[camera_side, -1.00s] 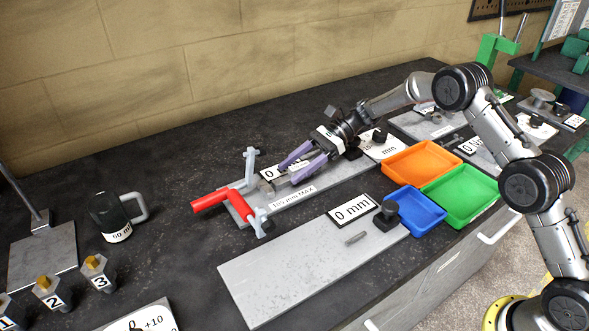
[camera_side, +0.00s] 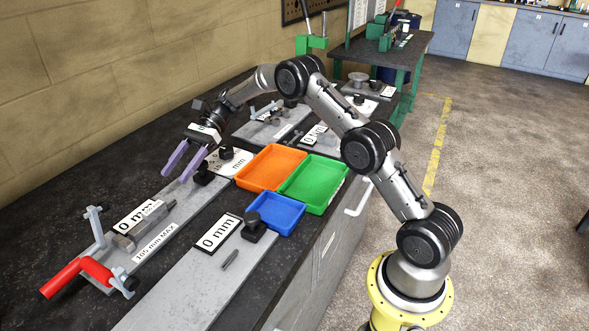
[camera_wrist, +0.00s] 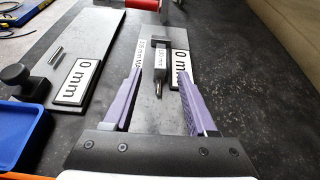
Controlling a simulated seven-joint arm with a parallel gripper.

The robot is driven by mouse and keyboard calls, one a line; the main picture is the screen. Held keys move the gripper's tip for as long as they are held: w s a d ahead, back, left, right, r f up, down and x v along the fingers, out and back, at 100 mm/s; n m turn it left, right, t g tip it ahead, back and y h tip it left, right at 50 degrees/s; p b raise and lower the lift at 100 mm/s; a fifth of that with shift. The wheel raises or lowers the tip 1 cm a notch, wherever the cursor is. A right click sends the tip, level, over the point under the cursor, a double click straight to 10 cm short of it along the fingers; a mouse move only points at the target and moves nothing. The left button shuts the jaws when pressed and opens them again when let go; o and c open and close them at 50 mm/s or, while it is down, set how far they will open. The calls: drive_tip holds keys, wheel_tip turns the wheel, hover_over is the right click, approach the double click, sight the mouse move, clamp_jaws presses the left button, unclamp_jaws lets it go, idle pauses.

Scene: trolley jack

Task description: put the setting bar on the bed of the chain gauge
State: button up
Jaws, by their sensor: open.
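The chain gauge appears to be the long grey plate with a red crank handle (camera_side: 75,275) at its near left end; its bed (camera_side: 187,208) carries a "105 mm MAX" label. A grey metal bar (camera_side: 138,230), which looks like the setting bar, lies along the bed beside a "0 mm" card. In the wrist view the bar (camera_wrist: 160,58) shows a small label, with a thin pin towards me. My gripper (camera_side: 174,176) is open and empty, with purple fingers. It is above the bed's far end, apart from the bar, which lies ahead between the fingers in the wrist view.
A second grey plate (camera_side: 185,290) holds a small rod (camera_side: 230,258), a "0 mm" card and a black knob (camera_side: 253,222). Orange (camera_side: 270,168), green (camera_side: 314,184) and blue (camera_side: 275,213) trays look empty. A black knob (camera_side: 203,172) stands near my fingers.

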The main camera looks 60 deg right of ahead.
drive_tip(key=s+a+r+n+t+h, duration=0.1)
drive_tip(key=s+r+n+h, duration=0.4)
drive_tip(key=s, duration=0.5)
drive_tip(key=s+a+r+n+h, duration=0.1)
drive_tip(key=s+r+n+h, duration=0.25)
drive_tip(key=s+r, duration=0.5)
drive_tip(key=s+d+f+n+t+h, duration=0.2)
drive_tip(key=s+n, duration=0.2)
drive_tip(key=s, duration=0.6)
drive_tip(key=s+d+f+n+t+h, duration=0.2)
drive_tip(key=s+n, duration=0.3)
drive_tip(key=s, duration=0.5)
drive_tip(key=shift+d+t+h, duration=0.3)
drive_tip(key=shift+d+h, duration=0.15)
drive_tip(key=shift+d, duration=0.35)
drive_tip(key=shift+n, duration=0.25)
